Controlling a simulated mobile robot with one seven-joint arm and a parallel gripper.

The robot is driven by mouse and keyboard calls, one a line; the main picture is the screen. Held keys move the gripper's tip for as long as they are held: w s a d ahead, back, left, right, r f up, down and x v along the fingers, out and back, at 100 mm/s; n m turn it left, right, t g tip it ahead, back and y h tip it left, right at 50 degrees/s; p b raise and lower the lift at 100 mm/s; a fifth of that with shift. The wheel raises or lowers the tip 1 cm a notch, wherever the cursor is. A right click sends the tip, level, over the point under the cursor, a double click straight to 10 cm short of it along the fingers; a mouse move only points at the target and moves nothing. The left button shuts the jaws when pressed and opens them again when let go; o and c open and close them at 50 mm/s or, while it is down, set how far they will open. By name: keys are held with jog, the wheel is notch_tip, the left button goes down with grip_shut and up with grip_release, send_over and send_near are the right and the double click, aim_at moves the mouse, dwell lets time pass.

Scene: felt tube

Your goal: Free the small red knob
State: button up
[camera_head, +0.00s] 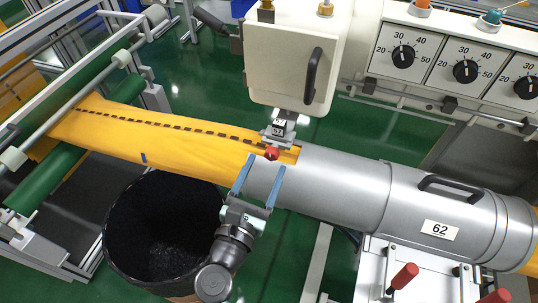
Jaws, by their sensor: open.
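The small red knob (271,153) sits at the lower end of a metal bracket (281,130) under a white machine head. It is beside the junction of the yellow felt (160,135) and the grey metal tube (330,182). My gripper (260,180) is open, its two blue fingers pointing up the picture, one on each side of a stretch of tube just below the knob. The knob is apart from the fingertips in the picture; depth between them is hard to tell. Nothing shows between the fingers except the tube surface.
The white machine head (295,60) with a black handle hangs just above the knob. A black bin (165,235) stands below left. Dials (400,50) line the panel at upper right. Red-handled clamps (403,277) are at lower right. Green floor shows around.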

aim_at(270, 158)
jog(key=shift+x, duration=1.6)
grip_shut()
